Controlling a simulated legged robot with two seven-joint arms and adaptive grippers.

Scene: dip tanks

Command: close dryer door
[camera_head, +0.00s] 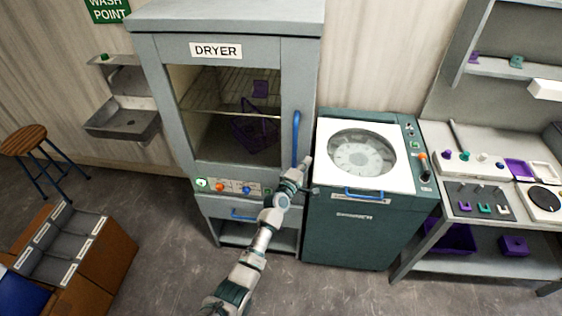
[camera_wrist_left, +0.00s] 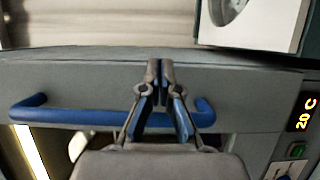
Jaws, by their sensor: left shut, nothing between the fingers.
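The grey dryer (camera_head: 138,62) stands against the wall. Its glass-fronted door (camera_head: 298,85) looks flush with the body; I cannot tell whether a small gap is left. Wire shelves and a purple basket (camera_head: 255,132) show behind the glass. The blue door handle (camera_head: 296,138) is upright on the door's right side and lies across the left wrist view (camera_wrist_left: 70,116). My left gripper (camera_head: 307,161) is at the handle's lower end. In the left wrist view the gripper (camera_wrist_left: 160,66) is shut and empty, in front of the handle; contact is unclear. My right gripper is not in view.
A dark green machine with a round window (camera_head: 362,154) stands close on the right of the dryer. Buttons (camera_head: 221,186) and a 20 C display (camera_wrist_left: 306,114) sit below the door. A brown crate (camera_head: 105,265) is at lower left. The floor in front is open.

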